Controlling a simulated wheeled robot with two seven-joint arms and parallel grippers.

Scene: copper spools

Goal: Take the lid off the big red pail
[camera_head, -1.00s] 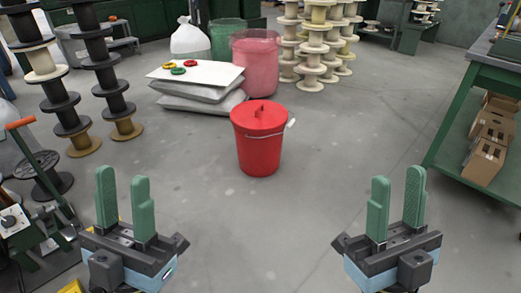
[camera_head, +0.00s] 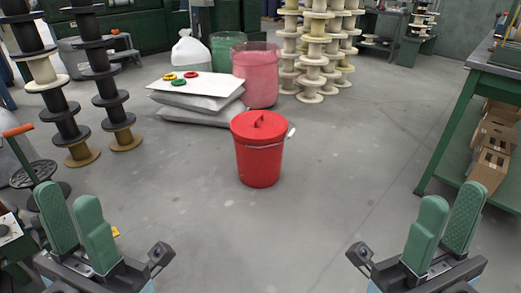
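The big red pail (camera_head: 259,163) stands upright on the grey floor in the middle of the view. Its red lid (camera_head: 275,124), with a raised handle on top, sits on it. A wire bail with a white grip hangs at the pail's right side. My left gripper (camera_head: 78,228) is at the lower left, with its two green fingers apart and nothing between them. My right gripper (camera_head: 443,230) is at the lower right, also with fingers apart and empty. Both grippers are nearer to me than the pail and clear of it.
Sacks (camera_head: 205,113) under a white board with coloured rings lie behind the pail. A translucent red bin (camera_head: 257,78) and green bin (camera_head: 224,50) stand further back. Black spool stacks (camera_head: 105,75) are at left. A green workbench (camera_head: 452,125) is at right. Floor around the pail is clear.

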